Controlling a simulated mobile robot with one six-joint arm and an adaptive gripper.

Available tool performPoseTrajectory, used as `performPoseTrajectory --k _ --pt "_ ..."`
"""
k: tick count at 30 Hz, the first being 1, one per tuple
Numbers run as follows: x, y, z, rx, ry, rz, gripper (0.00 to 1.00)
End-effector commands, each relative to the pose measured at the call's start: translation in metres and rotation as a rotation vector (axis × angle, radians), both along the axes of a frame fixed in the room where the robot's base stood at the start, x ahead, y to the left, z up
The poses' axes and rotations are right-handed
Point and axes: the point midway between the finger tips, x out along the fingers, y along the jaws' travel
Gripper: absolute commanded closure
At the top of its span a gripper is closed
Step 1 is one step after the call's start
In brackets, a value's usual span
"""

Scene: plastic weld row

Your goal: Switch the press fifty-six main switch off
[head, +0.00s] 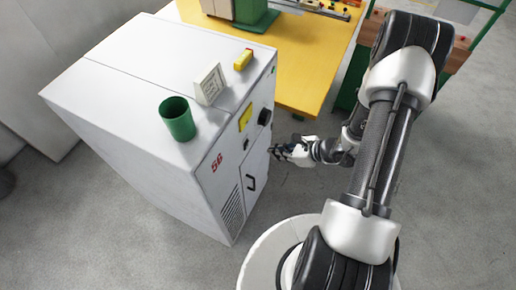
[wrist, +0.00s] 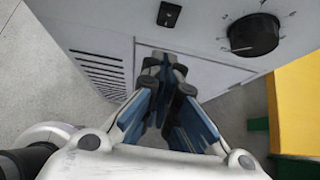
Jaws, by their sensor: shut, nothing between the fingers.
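The white cabinet (head: 150,110) carries a red 56 on its front. A black rotary knob (head: 265,117) sits high on that front, near the right edge. In the wrist view the knob (wrist: 254,34) is at upper right, with small marks around it; I cannot read its setting. A small black switch or socket (wrist: 169,14) lies left of it. I cannot tell which is labelled as the main switch. My gripper (head: 274,151) is shut and empty, in front of the cabinet below the knob. In the wrist view its fingertips (wrist: 168,64) appear over the door panel, apart from the knob.
A black door handle (head: 251,183) and vent slots (head: 231,212) are lower on the front. A green cup (head: 177,119), a white card (head: 209,85) and a yellow item (head: 243,59) stand on top. A yellow table (head: 315,60) is behind right. Grey floor is open in front.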

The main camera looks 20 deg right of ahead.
Motion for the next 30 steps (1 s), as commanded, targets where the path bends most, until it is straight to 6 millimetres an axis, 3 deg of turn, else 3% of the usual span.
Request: performPoseTrajectory --k 6,15,30 --pt "0.025 0.027 -0.031 0.001 0.002 0.004 1.0" --pt "0.05 0.05 -0.022 -0.001 -0.001 0.001 1.0" --pt "0.057 0.057 -0.019 -0.003 -0.003 0.002 1.0"
